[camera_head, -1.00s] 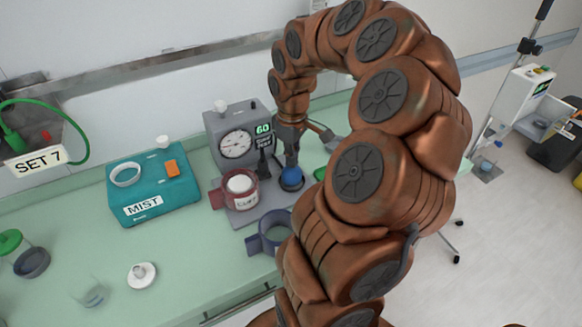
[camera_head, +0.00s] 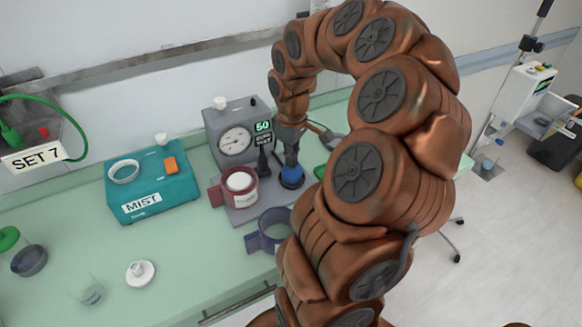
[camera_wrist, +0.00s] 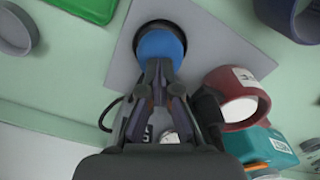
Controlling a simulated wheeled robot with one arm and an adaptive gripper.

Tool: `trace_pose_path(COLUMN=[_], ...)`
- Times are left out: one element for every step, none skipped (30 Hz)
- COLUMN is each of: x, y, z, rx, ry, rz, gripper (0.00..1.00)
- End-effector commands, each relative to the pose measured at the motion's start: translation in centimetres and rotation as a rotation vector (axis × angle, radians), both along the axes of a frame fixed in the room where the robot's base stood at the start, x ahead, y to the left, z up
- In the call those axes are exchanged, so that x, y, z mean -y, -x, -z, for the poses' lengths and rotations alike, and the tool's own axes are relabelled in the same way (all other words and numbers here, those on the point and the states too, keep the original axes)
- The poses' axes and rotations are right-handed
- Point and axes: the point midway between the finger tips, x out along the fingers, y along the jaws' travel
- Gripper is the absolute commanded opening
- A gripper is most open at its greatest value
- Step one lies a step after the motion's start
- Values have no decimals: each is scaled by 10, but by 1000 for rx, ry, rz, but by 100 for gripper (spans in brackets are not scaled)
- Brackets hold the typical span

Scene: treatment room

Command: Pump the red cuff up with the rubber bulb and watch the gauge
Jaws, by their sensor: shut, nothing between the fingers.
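The red cuff (camera_head: 240,199) wraps a white cylinder on the grey base plate. The cuff also shows in the wrist view (camera_wrist: 234,94). Behind it stands the grey gauge unit with a round dial (camera_head: 235,142) and a green display (camera_head: 263,127) that appears to read 50. The blue rubber bulb (camera_head: 291,175) sits in a dark round holder on the same plate, right of the cuff. My gripper (camera_wrist: 158,76) is shut with its fingertips at the bulb, apparently touching it; the bulb is not between the fingers.
A purple cuff ring (camera_head: 270,231) lies near the counter's front edge. A teal MIST box (camera_head: 150,184) stands left of the gauge unit. A white lid-like disc (camera_head: 140,273) and a clear cup (camera_head: 89,291) lie front left. A green item (camera_head: 319,172) is partly hidden behind my arm.

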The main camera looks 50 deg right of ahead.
Motion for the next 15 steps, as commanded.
trace_pose_path(x=[0,0,0,0,0,0,0,0,0,0,0,0,0,0,0], y=[0,0,0,0,0,0,0,0,0,0,0,0,0,0,0], z=[4,5,7,8,9,11,12,10,9,9,9,7,6,5,3], rx=[0,0,0,0,0,0,0,0,0,0,0,0,0,0,-1], ry=[0,0,0,0,0,-1,-1,0,0,0,0,0,0,0,0], rz=[0,0,0,0,0,0,0,0,0,0,0,0,0,0,0], gripper=[0,0,0,0,0,0,0,0,0,0,0,0,0,0,0])
